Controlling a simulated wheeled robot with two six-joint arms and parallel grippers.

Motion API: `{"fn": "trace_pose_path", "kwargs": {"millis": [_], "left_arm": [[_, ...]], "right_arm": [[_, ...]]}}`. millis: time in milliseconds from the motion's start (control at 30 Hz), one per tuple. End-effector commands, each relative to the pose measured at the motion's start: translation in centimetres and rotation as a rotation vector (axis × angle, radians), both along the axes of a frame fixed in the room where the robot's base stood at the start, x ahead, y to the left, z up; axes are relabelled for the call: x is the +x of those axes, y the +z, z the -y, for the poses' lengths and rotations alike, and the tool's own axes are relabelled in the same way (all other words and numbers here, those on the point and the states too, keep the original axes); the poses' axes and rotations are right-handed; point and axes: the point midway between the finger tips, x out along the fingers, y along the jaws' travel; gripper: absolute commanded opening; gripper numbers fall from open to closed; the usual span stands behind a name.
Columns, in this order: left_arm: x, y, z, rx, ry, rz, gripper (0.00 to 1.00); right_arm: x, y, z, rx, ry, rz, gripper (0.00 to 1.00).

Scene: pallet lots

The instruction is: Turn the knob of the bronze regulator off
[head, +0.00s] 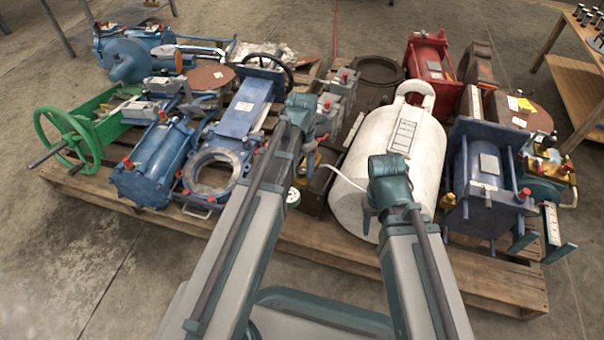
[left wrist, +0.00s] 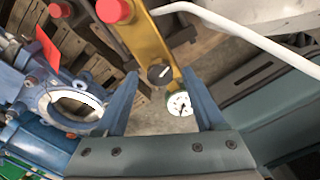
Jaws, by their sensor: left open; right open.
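The bronze regulator (left wrist: 150,42) shows in the left wrist view as a gold-coloured bar running down the middle. Its round black knob (left wrist: 160,75) carries a pale pointer line lying at a slant. A white-faced gauge with a green rim (left wrist: 180,104) sits just below the knob; it also shows in the head view (head: 293,197). My left gripper (left wrist: 161,80) is open, its blue fingers on either side of the knob in the picture; I cannot tell how far above it they are. In the head view my left arm hides most of the regulator. My right gripper (head: 390,182) is open above the white tank.
A white tank (head: 400,137) stands right of my left gripper (head: 308,128). A thin white pipe (left wrist: 235,27) curves close by the right finger. Blue valve bodies (head: 160,165) lie left, and a blue motor unit (head: 482,185) stands right.

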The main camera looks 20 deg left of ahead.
Motion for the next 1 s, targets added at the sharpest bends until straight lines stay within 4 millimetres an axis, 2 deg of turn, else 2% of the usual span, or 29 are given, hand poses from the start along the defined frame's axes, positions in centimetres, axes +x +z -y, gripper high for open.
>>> {"fn": "trace_pose_path", "kwargs": {"millis": [67, 367, 700, 767, 1000], "left_arm": [[0.0, -0.7, 0.0, 0.0, 0.0, 0.0, 0.71], [0.0, -0.62, 0.0, 0.0, 0.0, 0.0, 0.71], [0.0, -0.63, 0.0, 0.0, 0.0, 0.0, 0.1], [0.0, -0.63, 0.0, 0.0, 0.0, 0.0, 0.0], [0.0, -0.63, 0.0, 0.0, -0.009, 0.0, 0.0]], "right_arm": [[0.01, -0.71, 0.0, 0.0, 0.0, 0.001, 0.5], [0.02, -0.62, 0.0, 0.0, 0.001, 0.001, 0.5], [0.02, -0.62, 0.0, 0.0, 0.001, 0.001, 0.5], [0.02, -0.63, 0.0, 0.0, 0.001, 0.001, 0.5], [0.01, -0.63, 0.0, 0.0, 0.001, 0.001, 0.5]]}}
